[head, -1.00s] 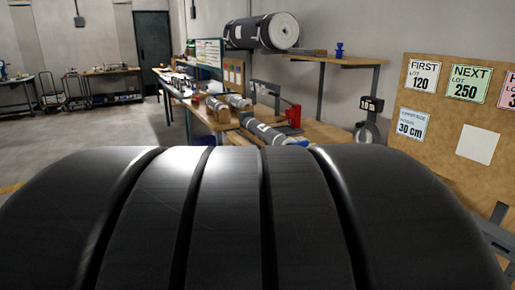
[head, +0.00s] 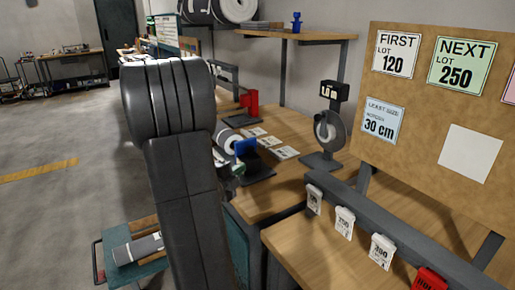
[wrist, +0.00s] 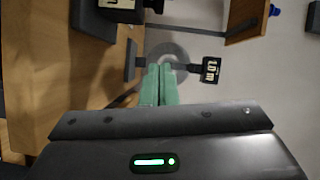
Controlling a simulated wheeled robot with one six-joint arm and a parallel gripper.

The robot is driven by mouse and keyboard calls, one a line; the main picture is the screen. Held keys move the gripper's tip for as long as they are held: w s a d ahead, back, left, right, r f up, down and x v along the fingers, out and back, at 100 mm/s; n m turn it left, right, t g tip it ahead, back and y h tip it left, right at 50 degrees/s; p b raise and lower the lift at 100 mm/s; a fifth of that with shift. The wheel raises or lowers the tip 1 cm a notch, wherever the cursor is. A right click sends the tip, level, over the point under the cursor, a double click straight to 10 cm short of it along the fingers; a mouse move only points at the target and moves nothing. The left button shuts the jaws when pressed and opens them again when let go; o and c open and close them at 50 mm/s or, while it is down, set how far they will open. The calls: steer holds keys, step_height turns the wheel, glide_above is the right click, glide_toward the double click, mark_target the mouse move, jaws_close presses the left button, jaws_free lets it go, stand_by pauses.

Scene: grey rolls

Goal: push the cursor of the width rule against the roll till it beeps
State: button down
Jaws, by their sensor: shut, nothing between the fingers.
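My gripper (wrist: 158,72) shows in the wrist view as two green fingers pressed together with nothing between them. In the head view my arm hides most of it. A grey roll with a pale end (head: 226,137) lies on the bench, partly behind my arm. A blue block (head: 245,147) stands beside the roll's end on a dark base; I cannot tell whether it is the cursor or whether it touches the roll. The width rule cannot be made out surely.
A measuring wheel (head: 328,132) with a small display stands on the bench; it also shows beyond my fingers in the wrist view (wrist: 182,52). A red block (head: 251,103) stands behind the roll. A rail with white tags (head: 345,222) runs along the near bench.

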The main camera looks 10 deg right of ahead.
mark_target(250, 156)
steer(key=shift+m+g+h, duration=0.3)
steer(key=shift+m+h, duration=0.3)
steer(key=x, duration=0.3)
steer(key=w+a+x, duration=0.1)
steer(key=x, duration=0.3)
steer(key=w+a+x, duration=0.1)
steer(key=x, duration=0.3)
steer(key=shift+w+d+f+p, duration=0.1)
steer(key=shift+d+f+p, duration=0.1)
steer(key=shift+p, duration=0.2)
steer(key=shift+w+a, duration=0.3)
steer(key=shift+w, duration=0.2)
